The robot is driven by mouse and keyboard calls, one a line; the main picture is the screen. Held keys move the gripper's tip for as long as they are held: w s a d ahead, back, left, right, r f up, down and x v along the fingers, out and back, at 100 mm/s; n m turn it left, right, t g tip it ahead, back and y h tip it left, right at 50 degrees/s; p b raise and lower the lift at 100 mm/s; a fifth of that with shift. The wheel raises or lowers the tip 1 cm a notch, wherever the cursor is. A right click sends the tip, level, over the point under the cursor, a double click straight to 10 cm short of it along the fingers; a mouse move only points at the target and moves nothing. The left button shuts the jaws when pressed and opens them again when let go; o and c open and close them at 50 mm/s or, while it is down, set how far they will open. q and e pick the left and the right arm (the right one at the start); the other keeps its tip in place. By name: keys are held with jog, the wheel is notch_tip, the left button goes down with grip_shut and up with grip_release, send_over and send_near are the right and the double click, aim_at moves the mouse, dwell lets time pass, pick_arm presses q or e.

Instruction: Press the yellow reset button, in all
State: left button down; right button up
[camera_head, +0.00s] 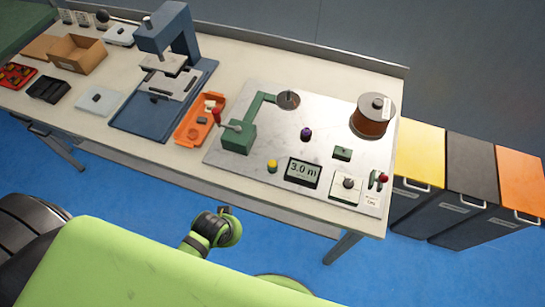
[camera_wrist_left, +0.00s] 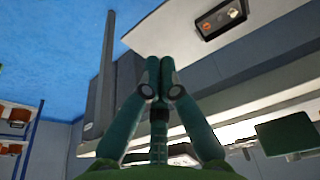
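The yellow reset button (camera_head: 272,166) is a small round cap on the metal plate of the coil winder (camera_head: 325,125). It sits left of the display (camera_head: 303,172), which reads 3.0 m, and in front of the green crank housing (camera_head: 239,138). My left gripper shows in the left wrist view (camera_wrist_left: 160,62), with its fingertips together and nothing seen between them. The button cannot be made out in that view. A green and black arm joint of mine is in front of the table in the head view. No right gripper can be made out.
A copper wire spool (camera_head: 373,116), a purple knob (camera_head: 306,133), a rotary switch (camera_head: 347,186) and a red-handled lever (camera_head: 378,180) share the plate. An orange tray (camera_head: 200,121) and a blue press (camera_head: 166,80) stand left. Drawer units (camera_head: 418,150) stand right of the table (camera_head: 92,120).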

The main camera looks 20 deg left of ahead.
pick_arm(q)
jog(key=w+d+r+m+t+h+p, duration=0.2)
jog(key=w+d+r+m+h, duration=0.15)
jog(key=w+d+r, duration=0.45)
jog(key=w+d+r+m+t+h+p, duration=0.15)
jog(key=w+d+r+m, duration=0.25)
jog(key=r, duration=0.9)
jog(key=m, duration=0.3)
send_over(270, 164)
jog(key=shift+f+h, duration=0.4)
jog(key=shift+f, duration=0.4)
pick_arm(e)
jog(key=r, duration=0.2)
jog(key=d+r, duration=0.1)
jog(key=r, duration=0.1)
pick_arm(q)
jog(key=shift+f, duration=0.15)
pick_arm(e)
jog(key=shift+f, duration=0.15)
pick_arm(q)
notch_tip(270, 164, down, 7)
jog(key=b, duration=0.7)
jog(key=shift+f+b, duration=0.55)
jog(key=shift+f, duration=0.25)
pick_arm(e)
notch_tip(270, 164, down, 8)
jog(key=shift+d, duration=0.25)
